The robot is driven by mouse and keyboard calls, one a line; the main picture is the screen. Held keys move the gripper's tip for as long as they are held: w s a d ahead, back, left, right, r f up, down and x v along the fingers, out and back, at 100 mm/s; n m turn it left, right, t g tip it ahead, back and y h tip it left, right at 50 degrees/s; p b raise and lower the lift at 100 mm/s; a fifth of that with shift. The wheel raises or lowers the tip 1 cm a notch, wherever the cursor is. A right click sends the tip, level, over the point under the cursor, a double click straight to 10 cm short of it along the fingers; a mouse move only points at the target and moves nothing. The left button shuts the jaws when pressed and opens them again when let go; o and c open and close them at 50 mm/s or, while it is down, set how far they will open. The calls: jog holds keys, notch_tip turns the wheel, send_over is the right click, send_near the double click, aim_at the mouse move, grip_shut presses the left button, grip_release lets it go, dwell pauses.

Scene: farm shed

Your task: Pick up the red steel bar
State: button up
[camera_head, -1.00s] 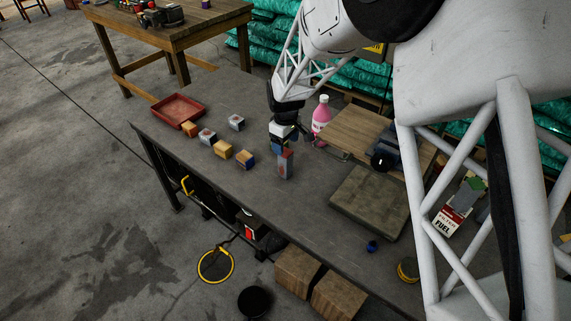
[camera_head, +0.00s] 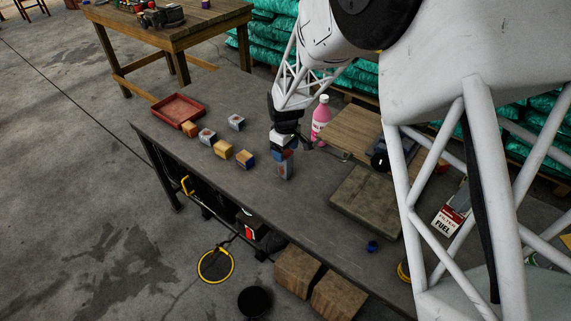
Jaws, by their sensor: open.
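A small upright bar (camera_head: 285,171) with red and grey on its faces stands on the dark workbench (camera_head: 225,186), near the middle of the view. It is the likeliest match for the red steel bar. My gripper (camera_head: 283,154) points down over its upper part and hides its top. The gripper is open. I cannot tell from this angle whether the fingers are on both sides of the bar or touch it.
Several small blocks (camera_head: 223,149) lie left of the bar, by a red tray (camera_head: 178,108). A pink bottle (camera_head: 321,119) stands close behind my gripper. A wooden board (camera_head: 350,131) and a grey slab (camera_head: 366,203) are on the right.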

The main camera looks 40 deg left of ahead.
aim_at(285, 164)
jog(key=shift+f, duration=2.25)
jog(key=c, duration=1.2)
